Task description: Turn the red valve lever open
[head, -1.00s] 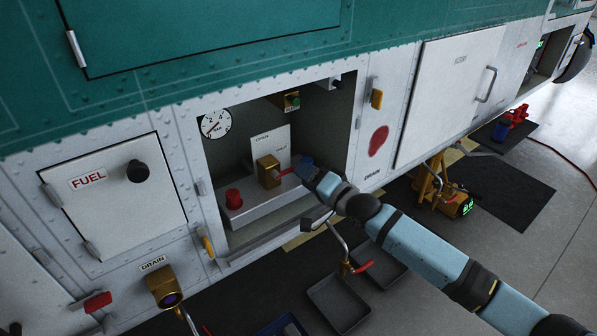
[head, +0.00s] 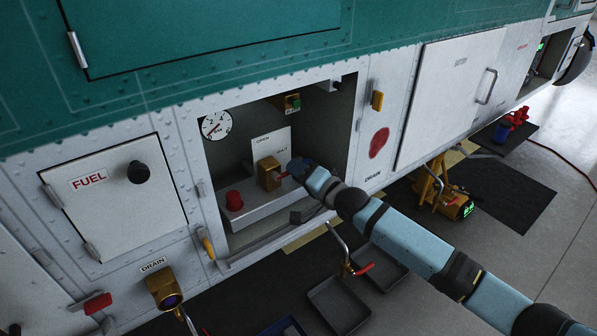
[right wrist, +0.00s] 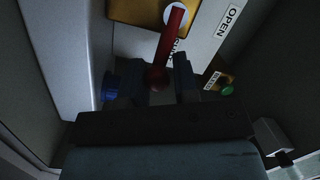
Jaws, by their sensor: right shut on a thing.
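The red valve lever (right wrist: 173,38) shows in the right wrist view, running from a brass valve body (right wrist: 140,10) down between my right gripper's fingers. In the head view the brass valve (head: 268,173) sits in the open bay, and only a short red piece of the lever (head: 284,176) shows. My right gripper (head: 292,171) is shut on the lever's outer end; its fingers (right wrist: 157,82) stand either side of it in the right wrist view. A white plate (head: 271,146) behind the valve reads OPEN at the top and a partly hidden word lower right. My left gripper is not in view.
A red knob (head: 234,200) stands on the bay's ledge, left of the valve. A pressure gauge (head: 216,125) is at upper left and a green button box (head: 292,102) above. The bay walls surround the gripper. Grey trays (head: 337,303) lie on the floor below.

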